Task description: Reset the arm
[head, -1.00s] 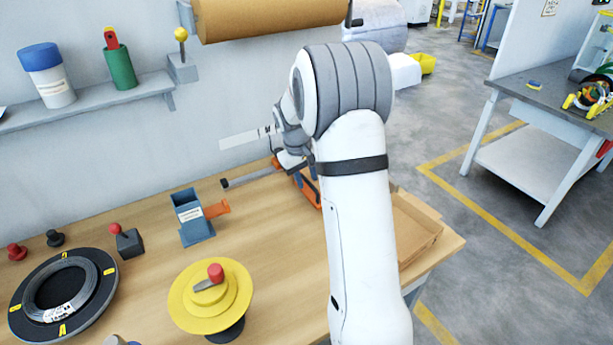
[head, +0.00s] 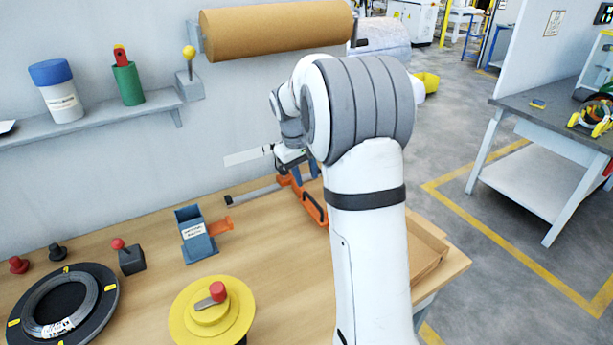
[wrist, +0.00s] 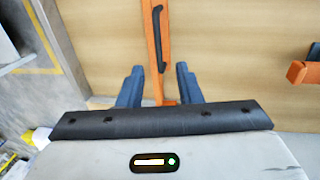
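My arm reaches over the wooden bench (head: 275,270) in the head view. My gripper (head: 305,172) is partly hidden behind my own arm, close to an orange tool (head: 313,207) with a dark handle and a grey bar. In the wrist view my gripper (wrist: 158,85) has its two blue fingers spread apart. The orange tool (wrist: 155,25) lies on the wood in line with the gap between them. A gap shows on both sides of it, and nothing is gripped.
A blue box (head: 195,240) with an orange handle, a yellow turntable (head: 212,318) and a black ring stand with a coil (head: 62,308) are on the bench. A brown roll (head: 277,30) hangs above on the wall. A cardboard tray (head: 428,250) is at the right edge.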

